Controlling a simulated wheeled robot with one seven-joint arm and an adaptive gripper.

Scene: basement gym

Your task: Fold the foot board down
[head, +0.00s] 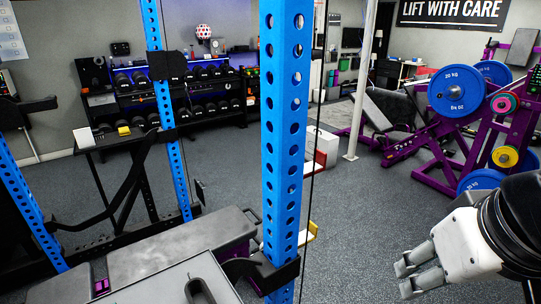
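I cannot tell for sure which part is the foot board. A flat grey panel (150,282) with a dark oblong handle slot lies at the bottom left, cut off by the lower edge. A grey padded board (215,231) lies behind it, inside the blue rack. My gripper (406,279) is at the lower right, in front of open floor. Its two grey fingers are apart with nothing between them. It is well to the right of the grey panel and touches nothing.
A blue perforated upright (284,140) stands between the panel and my gripper, with a black bracket (262,274) low on it. A purple plate-loaded machine (440,150) stands at the right. A dumbbell rack (180,95) is at the back. Floor (350,220) in the middle is clear.

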